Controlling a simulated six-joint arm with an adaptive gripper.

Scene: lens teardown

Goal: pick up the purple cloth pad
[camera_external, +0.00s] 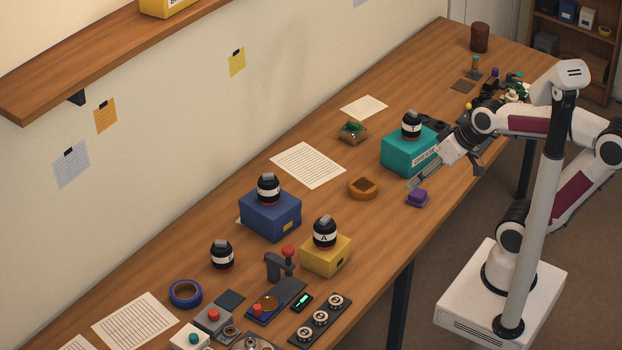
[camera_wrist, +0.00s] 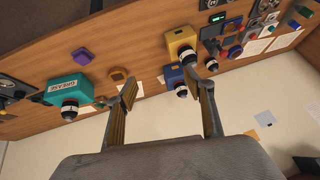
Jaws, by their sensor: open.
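The purple cloth pad (camera_external: 417,198) lies on the wooden workbench near its front edge. It also shows in the wrist view (camera_wrist: 83,57), at the upper left and outside the span of the fingers. My gripper (camera_external: 442,181) is above the bench, up and to the right of the pad in the external view. In the wrist view my gripper (camera_wrist: 168,88) has its two fingers spread wide with nothing between them touching. The pad appears free of the gripper.
A teal box (camera_external: 397,153) with a black jar on top stands close behind the pad. An orange-brown dish (camera_external: 363,188) sits to its left. A yellow box (camera_external: 325,256) and a blue box (camera_external: 270,217), each topped by a jar, stand farther left. Bench around the pad is bare.

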